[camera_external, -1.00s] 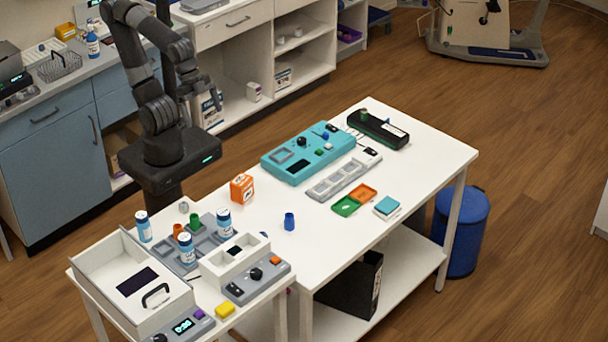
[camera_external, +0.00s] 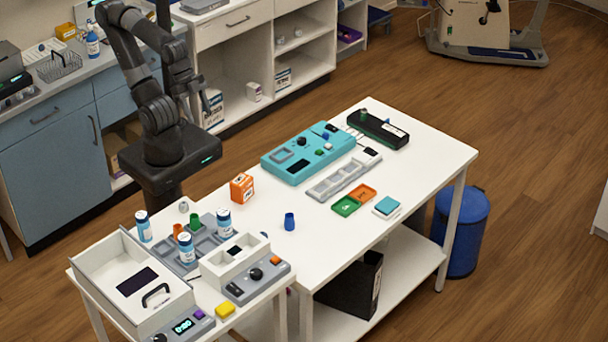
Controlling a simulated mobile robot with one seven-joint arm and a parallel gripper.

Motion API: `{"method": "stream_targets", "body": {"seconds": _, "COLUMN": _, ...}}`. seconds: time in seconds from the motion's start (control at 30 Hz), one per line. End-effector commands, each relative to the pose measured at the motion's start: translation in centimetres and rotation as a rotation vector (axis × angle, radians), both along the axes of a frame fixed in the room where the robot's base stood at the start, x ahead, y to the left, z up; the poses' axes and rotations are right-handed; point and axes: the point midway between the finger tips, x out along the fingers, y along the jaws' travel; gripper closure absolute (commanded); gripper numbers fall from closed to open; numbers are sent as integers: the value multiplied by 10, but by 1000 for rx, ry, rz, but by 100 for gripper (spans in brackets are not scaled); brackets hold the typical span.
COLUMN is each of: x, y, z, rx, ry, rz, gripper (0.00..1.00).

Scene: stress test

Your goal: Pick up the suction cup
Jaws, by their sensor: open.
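No object in the external view is plainly recognisable as the suction cup. A small blue cup-shaped piece (camera_external: 289,221) stands alone on the white table (camera_external: 262,208). A small grey rounded piece (camera_external: 184,206) sits near the trays at the left, too small to identify. My gripper (camera_external: 200,104) is open, high above and behind the table, in front of the cabinet. It is well apart from everything on the table, and nothing shows between its fingers.
An orange box (camera_external: 242,187), a teal device (camera_external: 308,152), a grey tray strip (camera_external: 343,176) and a black case (camera_external: 378,129) stand on the table. Blue-white bottles (camera_external: 187,248), a grey tray and an open white box (camera_external: 117,262) crowd the front left.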

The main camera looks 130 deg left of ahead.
Motion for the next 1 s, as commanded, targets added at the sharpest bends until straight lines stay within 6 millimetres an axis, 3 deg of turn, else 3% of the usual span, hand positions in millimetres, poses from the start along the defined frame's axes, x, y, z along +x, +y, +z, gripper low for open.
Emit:
{"method": "stream_targets", "body": {"seconds": 0.23, "x": 4, "y": 0, "z": 1, "rx": -2, "ry": 6, "rz": 4, "gripper": 44}}
{"method": "stream_targets", "body": {"seconds": 0.37, "x": 21, "y": -1, "z": 4, "rx": -14, "ry": 35, "rz": 19, "gripper": 44}}
{"method": "stream_targets", "body": {"seconds": 0.67, "x": 96, "y": -6, "z": 4, "rx": -53, "ry": 144, "rz": 95, "gripper": 44}}
{"method": "stream_targets", "body": {"seconds": 1.0, "x": 188, "y": -15, "z": -29, "rx": -84, "ry": 270, "rz": 190, "gripper": 44}}
